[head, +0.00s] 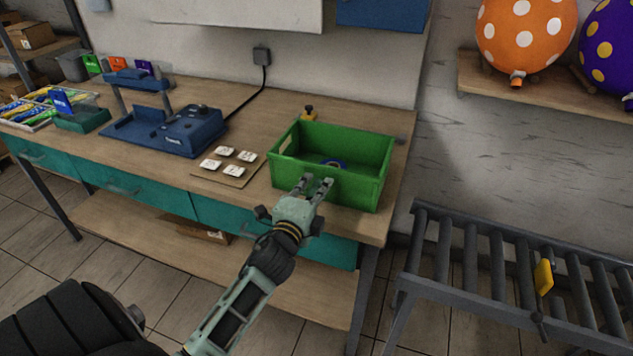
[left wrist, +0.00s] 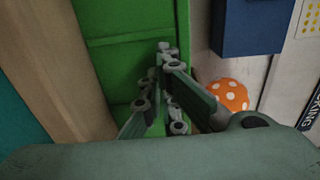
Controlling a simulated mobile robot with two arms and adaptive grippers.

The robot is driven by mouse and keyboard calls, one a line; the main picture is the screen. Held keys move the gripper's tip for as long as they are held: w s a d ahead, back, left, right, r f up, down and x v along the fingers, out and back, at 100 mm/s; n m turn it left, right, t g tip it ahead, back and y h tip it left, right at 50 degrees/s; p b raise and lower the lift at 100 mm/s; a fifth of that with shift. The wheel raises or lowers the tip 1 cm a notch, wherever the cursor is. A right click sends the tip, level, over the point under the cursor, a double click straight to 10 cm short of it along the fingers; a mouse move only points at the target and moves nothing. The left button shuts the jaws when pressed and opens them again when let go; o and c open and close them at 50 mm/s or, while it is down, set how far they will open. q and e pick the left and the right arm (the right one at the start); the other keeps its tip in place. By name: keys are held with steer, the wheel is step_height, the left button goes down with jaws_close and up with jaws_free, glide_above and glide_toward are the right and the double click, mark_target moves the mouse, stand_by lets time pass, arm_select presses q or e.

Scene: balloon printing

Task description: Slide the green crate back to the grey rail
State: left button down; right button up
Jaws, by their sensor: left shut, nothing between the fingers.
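The green crate (head: 335,190) stands upright on the right end of the wooden workbench. A blue item (head: 334,163) shows inside it. My left gripper (head: 317,184) is shut and empty, its fingertips at the crate's front wall; I cannot tell whether they touch. In the left wrist view the crate (left wrist: 115,65) lies beyond the fingers (left wrist: 163,50). A short dark grey strip (head: 400,140) shows behind the crate's right back corner and may be the end of the grey rail; the crate hides the rest. My right gripper is not in view.
A board with white tiles (head: 228,167) lies left of the crate, and a blue machine (head: 170,130) stands beyond it. A small yellow-based item (head: 309,114) is behind the crate. A roller conveyor (head: 500,260) stands to the right, below bench height.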

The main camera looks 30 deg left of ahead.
mark_target(334, 162)
arm_select(q)
steer(key=shift+w, duration=0.2)
steer(key=shift+w+a, duration=0.1)
steer(key=shift+w, duration=0.15)
steer(key=b+x, duration=0.3)
steer(key=x, duration=1.1)
steer(key=shift+w+a, duration=0.15)
steer(key=shift+w, duration=0.05)
steer(key=shift+s+f, duration=0.15)
